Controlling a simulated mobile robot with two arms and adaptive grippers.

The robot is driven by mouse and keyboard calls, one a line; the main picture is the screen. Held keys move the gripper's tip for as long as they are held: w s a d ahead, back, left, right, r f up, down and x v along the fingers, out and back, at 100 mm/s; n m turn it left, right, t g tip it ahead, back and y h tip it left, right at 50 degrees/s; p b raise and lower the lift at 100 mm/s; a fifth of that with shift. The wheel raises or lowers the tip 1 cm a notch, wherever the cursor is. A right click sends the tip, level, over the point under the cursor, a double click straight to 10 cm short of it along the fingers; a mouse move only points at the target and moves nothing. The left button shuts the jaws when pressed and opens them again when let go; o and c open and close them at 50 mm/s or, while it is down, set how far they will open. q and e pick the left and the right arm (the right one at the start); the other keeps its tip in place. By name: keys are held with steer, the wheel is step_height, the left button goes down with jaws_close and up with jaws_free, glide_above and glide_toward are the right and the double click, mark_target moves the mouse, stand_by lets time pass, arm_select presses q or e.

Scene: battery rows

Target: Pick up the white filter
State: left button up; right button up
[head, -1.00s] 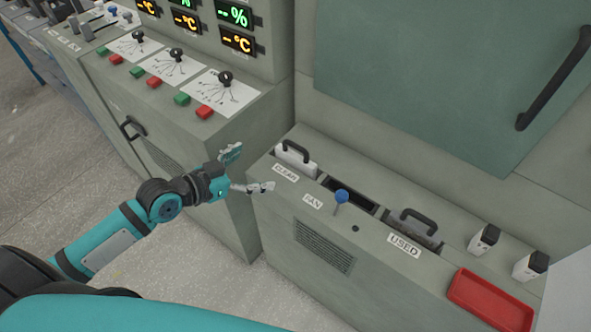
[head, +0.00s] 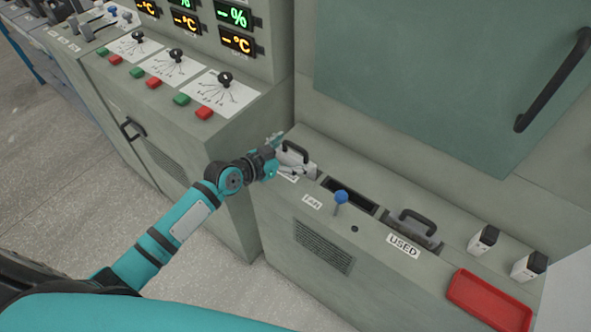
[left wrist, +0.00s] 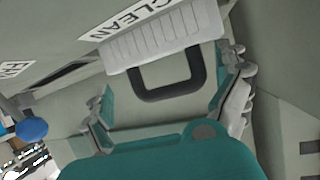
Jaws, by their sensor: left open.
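The white filter (left wrist: 160,38) sits in the slot labelled CLEAN, with its black handle (left wrist: 168,92) standing up. In the head view the filter (head: 309,168) is at the left end of the low cabinet, and my gripper partly covers it. My left gripper (head: 285,155) is open at the filter. In the left wrist view its fingers (left wrist: 170,88) are spread to either side of the handle, with nothing held between them. My right gripper is not in view.
The low cabinet (head: 390,275) also has a FAN slot (head: 350,194), a blue-knobbed lever (head: 341,197) and a grey filter (head: 420,237) in the USED slot. A red tray (head: 490,300) is at the right. A control console (head: 235,120) stands close at the left.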

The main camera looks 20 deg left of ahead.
arm_select(q)
steer(key=c, duration=1.6)
